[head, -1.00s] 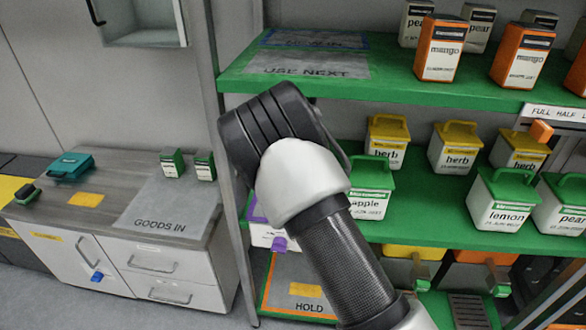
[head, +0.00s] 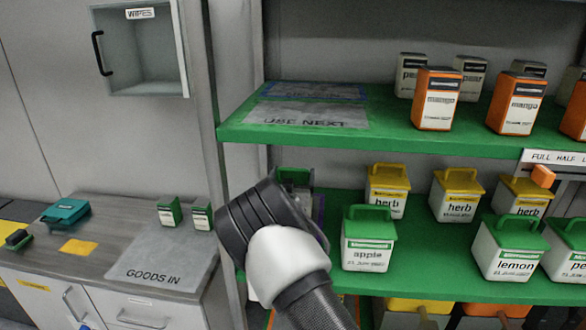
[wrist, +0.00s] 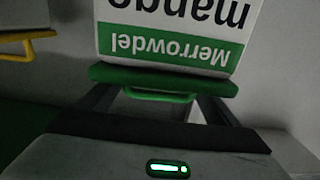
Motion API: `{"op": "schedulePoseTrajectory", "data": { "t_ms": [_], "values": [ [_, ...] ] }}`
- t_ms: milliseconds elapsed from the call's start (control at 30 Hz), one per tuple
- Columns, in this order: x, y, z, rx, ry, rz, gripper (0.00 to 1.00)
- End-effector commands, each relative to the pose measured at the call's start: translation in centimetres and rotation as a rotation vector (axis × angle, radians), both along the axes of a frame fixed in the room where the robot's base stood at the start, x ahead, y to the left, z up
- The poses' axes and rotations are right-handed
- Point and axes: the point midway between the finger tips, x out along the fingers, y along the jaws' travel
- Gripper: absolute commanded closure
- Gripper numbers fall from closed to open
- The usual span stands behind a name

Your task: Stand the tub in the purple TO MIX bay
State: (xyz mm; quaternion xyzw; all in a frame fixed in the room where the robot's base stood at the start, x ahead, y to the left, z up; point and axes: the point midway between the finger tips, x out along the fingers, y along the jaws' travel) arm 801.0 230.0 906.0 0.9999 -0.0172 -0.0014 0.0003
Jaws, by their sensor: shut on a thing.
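My gripper (wrist: 160,97) is shut on the handle of a white tub (wrist: 168,42) with a green lid. The tub's label reads "Merrowdel" and "mango", upside down in the wrist view. In the head view my wrist hides most of the tub; a green handle (head: 293,174) shows behind it, over the left end of the middle green shelf. A strip of the purple bay edging (head: 319,208) shows beside my wrist. The bay's floor and the tub's base are hidden, so I cannot tell whether the tub touches the shelf.
A green-lidded apple tub (head: 367,240) stands just right of my wrist, with a yellow-lidded herb tub (head: 388,190) behind it. The upper shelf (head: 400,135) hangs above. The goods-in counter (head: 120,240) lies left, past the rack post.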

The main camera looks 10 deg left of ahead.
Motion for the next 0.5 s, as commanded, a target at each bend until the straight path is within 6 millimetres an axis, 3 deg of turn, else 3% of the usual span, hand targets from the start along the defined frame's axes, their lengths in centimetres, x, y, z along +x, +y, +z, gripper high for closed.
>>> {"op": "schedulePoseTrajectory", "data": {
  "t_ms": [33,367,400,500],
  "values": [
    [0.2,0.0,0.7,0.002,-0.015,0.001,0.78],
    [0.2,0.0,0.4,0.002,-0.015,0.000,0.78],
    [0.0,0.0,-0.3,0.001,-0.001,0.000,0.14],
    [0.0,0.0,-0.2,0.001,-0.001,0.000,0.00]
  ]
}}
